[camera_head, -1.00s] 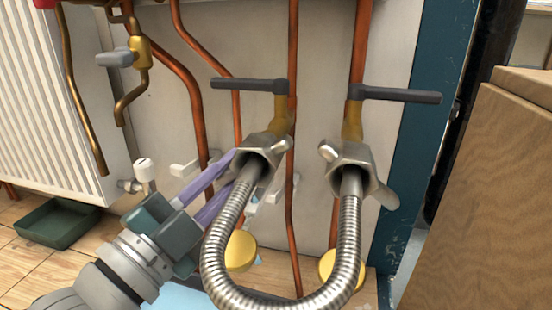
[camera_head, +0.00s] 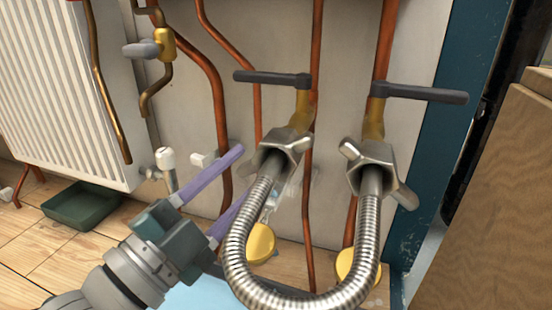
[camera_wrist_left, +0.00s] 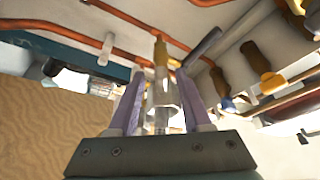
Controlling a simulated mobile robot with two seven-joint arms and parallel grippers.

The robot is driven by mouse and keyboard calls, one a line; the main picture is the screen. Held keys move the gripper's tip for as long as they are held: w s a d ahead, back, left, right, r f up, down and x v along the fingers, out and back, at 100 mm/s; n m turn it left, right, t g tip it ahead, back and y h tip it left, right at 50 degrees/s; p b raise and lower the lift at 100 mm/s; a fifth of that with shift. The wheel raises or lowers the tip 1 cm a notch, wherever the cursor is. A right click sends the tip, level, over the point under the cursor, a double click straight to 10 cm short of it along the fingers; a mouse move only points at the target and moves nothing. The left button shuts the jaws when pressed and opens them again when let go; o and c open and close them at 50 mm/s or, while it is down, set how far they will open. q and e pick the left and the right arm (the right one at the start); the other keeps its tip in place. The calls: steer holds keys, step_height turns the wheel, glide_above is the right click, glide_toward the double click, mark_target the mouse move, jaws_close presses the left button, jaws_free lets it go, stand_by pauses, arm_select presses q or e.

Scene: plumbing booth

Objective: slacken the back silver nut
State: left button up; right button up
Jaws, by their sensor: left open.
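Two silver nuts with wing-like lugs join a ribbed silver hose (camera_head: 240,225) to two valves. The left nut (camera_head: 287,143) and the right nut (camera_head: 374,165) sit below brass fittings; I cannot tell for sure which is the back one. My left gripper (camera_head: 242,176), with purple fingers, is open, left of and slightly below the left nut; the hose hides part of its lower finger. In the left wrist view, my fingers (camera_wrist_left: 161,88) stand apart on either side of a silver nut (camera_wrist_left: 166,94) in line beyond them; contact cannot be told. My right gripper is out of view.
Dark valve handles (camera_head: 272,78) (camera_head: 420,93) stick out above the nuts. Copper pipes (camera_head: 316,60) run down the pale wall. A white radiator (camera_head: 70,90) and a green tray (camera_head: 83,205) are at left. A wooden cabinet (camera_head: 505,190) stands at right.

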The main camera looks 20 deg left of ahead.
arm_select(q)
steer(key=p+v, duration=0.2)
steer(key=v, duration=0.6)
